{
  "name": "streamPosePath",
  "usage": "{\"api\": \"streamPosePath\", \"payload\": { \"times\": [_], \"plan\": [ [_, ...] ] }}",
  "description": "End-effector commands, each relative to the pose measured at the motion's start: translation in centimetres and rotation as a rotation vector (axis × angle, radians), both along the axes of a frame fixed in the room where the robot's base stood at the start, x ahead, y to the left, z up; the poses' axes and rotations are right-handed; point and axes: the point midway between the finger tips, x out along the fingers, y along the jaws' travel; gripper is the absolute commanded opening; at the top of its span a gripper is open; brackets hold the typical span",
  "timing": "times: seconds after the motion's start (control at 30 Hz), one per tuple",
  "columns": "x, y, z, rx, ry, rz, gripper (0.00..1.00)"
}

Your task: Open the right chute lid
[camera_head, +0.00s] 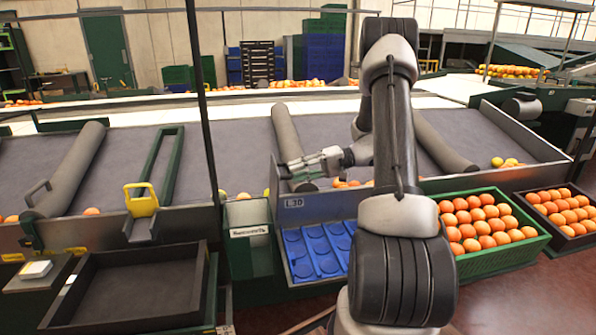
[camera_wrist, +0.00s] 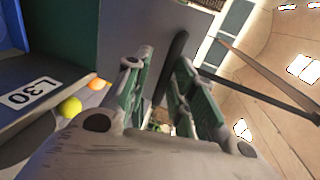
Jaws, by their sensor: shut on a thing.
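The chute lid (camera_head: 276,190) is a grey panel standing steeply up at the left side of the chute marked L30 (camera_head: 293,202). It also shows as a flat grey panel in the wrist view (camera_wrist: 130,28). My gripper (camera_head: 290,170) reaches in from the right beside the lid. In the wrist view, my gripper's green-padded fingers (camera_wrist: 158,90) lie on both sides of a dark bar (camera_wrist: 174,62) at the lid and hold it. The chute's blue dimpled floor (camera_head: 318,252) is uncovered. The fingertip contact is small and partly hidden in the head view.
A green crate of oranges (camera_head: 512,262) stands right of the chute, with a dark crate of oranges (camera_head: 524,198) beyond it. An empty dark tray (camera_head: 130,290) is at the lower left. A roller (camera_head: 285,135) lies behind the lid. A thin dark post (camera_head: 203,100) rises left of it.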

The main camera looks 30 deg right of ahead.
Motion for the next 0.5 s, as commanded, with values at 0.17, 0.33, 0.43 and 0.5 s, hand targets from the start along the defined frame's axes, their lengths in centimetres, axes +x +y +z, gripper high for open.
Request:
{"api": "streamPosePath", "payload": {
  "times": [0.17, 0.33, 0.43, 0.5],
  "plan": [
    [-0.38, 0.4, -1.09, -0.008, 0.02, 0.01, 0.0],
    [-0.36, 0.43, -1.09, -0.008, 0.02, 0.01, 0.34],
    [-0.36, 0.38, -1.04, -0.008, 0.02, 0.009, 0.34],
    [-0.35, 0.33, -0.99, -0.009, 0.019, 0.008, 0.34]
  ]
}}
